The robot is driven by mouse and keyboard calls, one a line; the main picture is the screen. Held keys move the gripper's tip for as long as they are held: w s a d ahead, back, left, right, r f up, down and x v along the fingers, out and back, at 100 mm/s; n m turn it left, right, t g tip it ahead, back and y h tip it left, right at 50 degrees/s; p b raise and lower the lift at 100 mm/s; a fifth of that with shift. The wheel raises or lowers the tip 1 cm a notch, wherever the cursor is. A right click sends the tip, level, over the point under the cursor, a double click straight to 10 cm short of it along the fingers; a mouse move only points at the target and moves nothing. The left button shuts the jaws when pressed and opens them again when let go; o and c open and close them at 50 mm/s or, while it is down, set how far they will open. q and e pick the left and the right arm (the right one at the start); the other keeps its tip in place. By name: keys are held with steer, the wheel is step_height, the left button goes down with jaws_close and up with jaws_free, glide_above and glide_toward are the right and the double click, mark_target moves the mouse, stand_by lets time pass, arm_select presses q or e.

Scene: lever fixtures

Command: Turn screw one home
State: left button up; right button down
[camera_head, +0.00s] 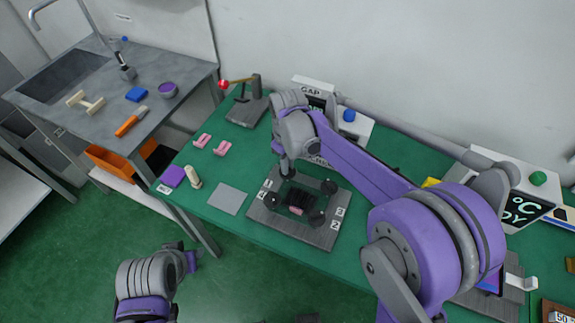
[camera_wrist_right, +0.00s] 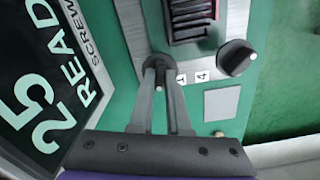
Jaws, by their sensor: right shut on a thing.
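A dark grey plate (camera_head: 255,213) lies on the green table with black screw knobs at its corners and a dark block (camera_head: 297,210) with pink in its middle. My right gripper (camera_head: 288,172) reaches down to the far-left knob. In the right wrist view, its fingers (camera_wrist_right: 161,72) are shut on this knob (camera_wrist_right: 157,60), beside label 1 (camera_wrist_right: 182,79). The knob by label 4 (camera_wrist_right: 237,57) stands free. A screen (camera_wrist_right: 45,90) reads 25 READ and SCREW, partly cut off.
A grey square (camera_head: 228,199) lies left of the plate. Pink brackets (camera_head: 202,141), a purple block (camera_head: 172,176) and a red-knobbed lever fixture (camera_head: 247,110) stand farther left. A gauge box labelled GAP (camera_head: 313,88) is behind. My right arm covers the table's right middle.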

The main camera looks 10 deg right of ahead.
steer(key=m, duration=0.5)
steer(key=shift+m+b, duration=0.3)
steer(key=shift+b, duration=0.1)
steer(key=m, duration=0.6)
steer(key=shift+b, duration=0.35)
steer(key=m, duration=0.6)
steer(key=shift+m, duration=0.3)
steer(key=m, duration=0.5)
steer(key=shift+b, duration=0.3)
steer(key=shift+m, duration=0.3)
steer(key=c, duration=0.9)
jaws_free()
step_height(320, 180, up, 11)
steer(key=shift+f+p, duration=0.1)
steer(key=shift+p, duration=0.3)
